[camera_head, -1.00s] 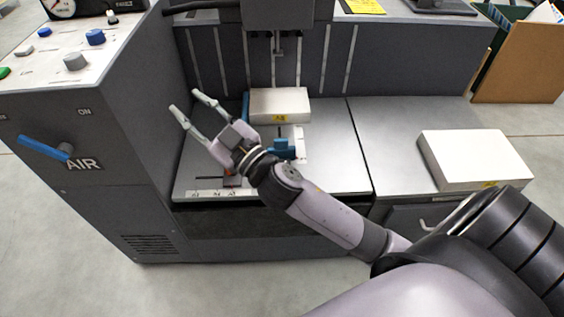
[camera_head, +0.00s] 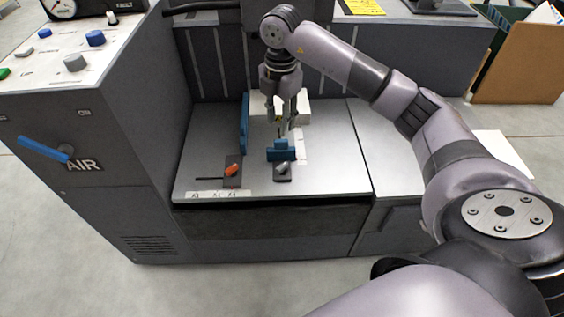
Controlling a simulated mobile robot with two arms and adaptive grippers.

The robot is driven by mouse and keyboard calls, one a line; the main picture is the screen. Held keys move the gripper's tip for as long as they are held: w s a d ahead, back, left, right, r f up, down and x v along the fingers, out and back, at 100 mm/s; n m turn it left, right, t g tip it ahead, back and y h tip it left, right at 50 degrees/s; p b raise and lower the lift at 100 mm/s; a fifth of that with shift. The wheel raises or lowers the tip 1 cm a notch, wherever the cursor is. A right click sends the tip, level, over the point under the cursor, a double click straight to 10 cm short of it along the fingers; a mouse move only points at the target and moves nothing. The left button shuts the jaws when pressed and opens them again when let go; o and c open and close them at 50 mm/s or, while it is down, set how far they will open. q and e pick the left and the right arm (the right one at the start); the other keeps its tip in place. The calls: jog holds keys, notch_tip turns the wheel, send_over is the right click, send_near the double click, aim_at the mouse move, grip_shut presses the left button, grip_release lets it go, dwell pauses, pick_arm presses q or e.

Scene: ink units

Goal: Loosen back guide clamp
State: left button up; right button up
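My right gripper (camera_head: 282,118) points down over the machine's grey work plate, in front of the white box (camera_head: 304,108). Its two fingers are apart, and I see nothing held between them. Just in front of the fingertips is a small blue guide block (camera_head: 281,151), with a grey clamp lever (camera_head: 283,168) on a dark base at its near side. A taller blue guide (camera_head: 244,124) stands to the left. An orange clamp lever (camera_head: 232,170) sits on a dark base near the plate's front left. No frame label says which clamp is the back guide's. My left gripper is out of view.
The control panel with a blue AIR handle (camera_head: 45,148) stands at the left. A cardboard box (camera_head: 520,65) stands at the far right. The plate's front right is clear.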

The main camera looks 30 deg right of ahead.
jog(key=b, duration=0.3)
send_over(282, 166)
notch_tip(282, 166, down, 12)
jog(key=shift+f, duration=0.1)
notch_tip(282, 166, down, 4)
jog(key=shift+f+b, duration=0.1)
jog(key=shift+b, duration=0.2)
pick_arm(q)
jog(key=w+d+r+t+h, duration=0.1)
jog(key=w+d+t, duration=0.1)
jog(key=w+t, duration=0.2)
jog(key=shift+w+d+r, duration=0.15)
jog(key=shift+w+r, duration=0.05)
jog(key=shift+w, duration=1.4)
pick_arm(e)
jog(key=shift+f, duration=0.4)
jog(key=shift+c, duration=0.3)
grip_shut()
